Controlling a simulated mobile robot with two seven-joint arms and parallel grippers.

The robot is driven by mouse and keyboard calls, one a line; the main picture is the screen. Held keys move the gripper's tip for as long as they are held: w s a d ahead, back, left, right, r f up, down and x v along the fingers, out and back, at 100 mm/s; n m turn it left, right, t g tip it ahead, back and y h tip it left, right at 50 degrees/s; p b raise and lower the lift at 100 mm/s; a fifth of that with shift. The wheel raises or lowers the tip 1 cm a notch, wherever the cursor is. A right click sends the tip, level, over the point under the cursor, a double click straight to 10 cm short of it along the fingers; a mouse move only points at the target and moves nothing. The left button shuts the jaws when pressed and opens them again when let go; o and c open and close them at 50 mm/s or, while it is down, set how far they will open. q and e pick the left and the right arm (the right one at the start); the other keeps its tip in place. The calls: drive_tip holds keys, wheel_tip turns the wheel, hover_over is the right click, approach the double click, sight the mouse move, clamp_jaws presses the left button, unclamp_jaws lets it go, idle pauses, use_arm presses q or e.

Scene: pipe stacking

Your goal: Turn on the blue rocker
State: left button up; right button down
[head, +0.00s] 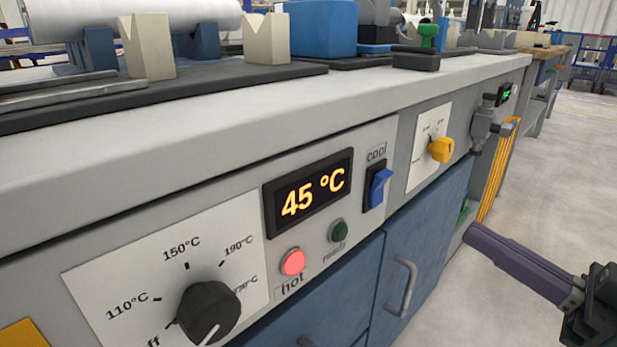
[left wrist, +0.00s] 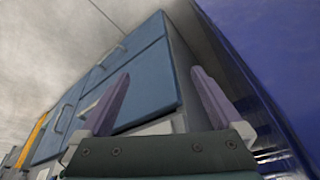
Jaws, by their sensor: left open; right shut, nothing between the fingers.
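The blue rocker (head: 379,189) sits in a black frame on the grey front panel, under the label "cool". Its upper part appears to stand out from the panel. My right gripper (head: 470,235) is in the head view at the lower right, shut and empty. Its purple fingers point left, apart from the rocker and below and right of it. My left gripper (left wrist: 160,75) shows only in the left wrist view, open, with nothing between its two purple fingers. The rocker is not seen in the left wrist view.
The panel also carries a display (head: 309,192) reading 45 °C, a lit red "hot" lamp (head: 293,262), a dark green "ready" lamp (head: 338,231), a black dial (head: 208,312) and a yellow knob (head: 441,149). A blue cabinet door (head: 425,245) with a handle is below. Open floor lies right.

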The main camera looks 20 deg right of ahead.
sight(385, 179)
drive_tip(key=b+x, duration=0.2)
drive_tip(key=x, duration=0.8)
drive_tip(key=shift+w, duration=0.1)
